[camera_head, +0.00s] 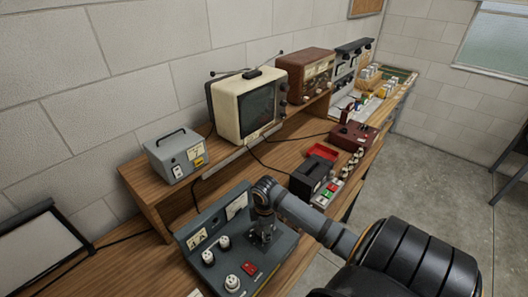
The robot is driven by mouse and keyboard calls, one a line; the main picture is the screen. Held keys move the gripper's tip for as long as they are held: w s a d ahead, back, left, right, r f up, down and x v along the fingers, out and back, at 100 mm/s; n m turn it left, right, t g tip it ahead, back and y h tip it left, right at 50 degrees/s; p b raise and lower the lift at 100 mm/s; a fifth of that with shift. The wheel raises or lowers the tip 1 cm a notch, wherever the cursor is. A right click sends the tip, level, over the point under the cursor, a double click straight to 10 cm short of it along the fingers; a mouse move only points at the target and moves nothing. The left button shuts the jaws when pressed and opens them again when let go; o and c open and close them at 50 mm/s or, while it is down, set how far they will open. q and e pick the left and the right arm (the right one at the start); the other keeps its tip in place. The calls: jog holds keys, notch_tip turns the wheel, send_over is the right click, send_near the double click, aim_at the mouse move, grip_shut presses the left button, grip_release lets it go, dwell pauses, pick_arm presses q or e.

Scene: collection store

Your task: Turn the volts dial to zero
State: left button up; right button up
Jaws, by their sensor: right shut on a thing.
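A dark grey instrument console (285,248) with a sloped panel stands on the near bench. It carries a light-faced meter (236,206), a smaller panel with gauges (197,240), white round fittings (232,283) and a red switch (249,268). My right gripper (260,242) points down onto the right part of the console, below the light-faced meter. It is shut on what seems to be a dial there; the fingers hide it. Labels and the dial's pointer are too small or covered to read. My left gripper is not in view.
A grey box with a handle (175,156), a cream television (238,106) and a brown radio (305,75) stand on the raised shelf behind. A black box (312,177) and a red tray (323,152) lie right of the console.

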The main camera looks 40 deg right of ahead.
dwell(0.4)
jog(key=o, duration=1.2)
jog(key=shift+r, duration=0.45)
jog(key=r, duration=1.1)
jog(key=shift+s+a, duration=0.2)
jog(key=shift+s, duration=0.2)
